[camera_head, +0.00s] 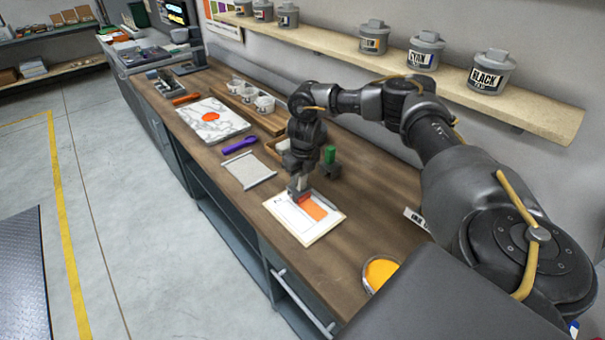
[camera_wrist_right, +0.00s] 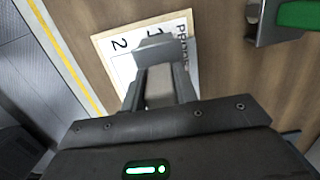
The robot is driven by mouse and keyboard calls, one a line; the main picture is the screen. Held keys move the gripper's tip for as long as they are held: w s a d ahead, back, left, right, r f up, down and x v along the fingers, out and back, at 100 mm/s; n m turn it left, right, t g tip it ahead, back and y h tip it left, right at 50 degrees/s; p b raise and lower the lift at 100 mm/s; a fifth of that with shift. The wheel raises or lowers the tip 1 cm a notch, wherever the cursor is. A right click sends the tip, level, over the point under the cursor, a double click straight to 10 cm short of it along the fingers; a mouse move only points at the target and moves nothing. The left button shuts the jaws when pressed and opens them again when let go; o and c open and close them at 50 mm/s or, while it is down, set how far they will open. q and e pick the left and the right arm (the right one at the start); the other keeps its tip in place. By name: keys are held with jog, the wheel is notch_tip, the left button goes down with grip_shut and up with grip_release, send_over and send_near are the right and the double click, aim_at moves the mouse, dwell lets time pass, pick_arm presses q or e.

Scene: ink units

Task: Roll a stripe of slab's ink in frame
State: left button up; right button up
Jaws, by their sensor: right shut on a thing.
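My right gripper (camera_head: 300,174) points down over the near part of the bench. It is shut on a grey hand tool (camera_head: 298,194), seemingly the roller, which also shows between the fingers in the right wrist view (camera_wrist_right: 160,50). The tool is at the proof sheet (camera_head: 288,215), beside an orange stripe (camera_head: 313,207) on it. In the wrist view the sheet (camera_wrist_right: 118,62) shows printed numbers; the stripe is hidden there. I cannot tell whether the tool touches the paper. The white slab (camera_head: 225,128) with an orange-red ink patch (camera_head: 211,117) lies farther along the bench. My left gripper is out of view.
A green-handled tool (camera_head: 330,155) stands close beside my right gripper. A purple tool (camera_head: 239,145) and a grey plate (camera_head: 248,171) lie between slab and sheet. An open tin of orange ink (camera_head: 380,272) is at the near end. A shelf with tins (camera_head: 490,72) runs above.

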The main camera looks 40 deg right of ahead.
jog(key=shift+w, duration=0.15)
jog(key=shift+w+b, duration=0.75)
jog(key=shift+w, duration=0.65)
notch_tip(320, 180, up, 6)
jog(key=p, duration=0.5)
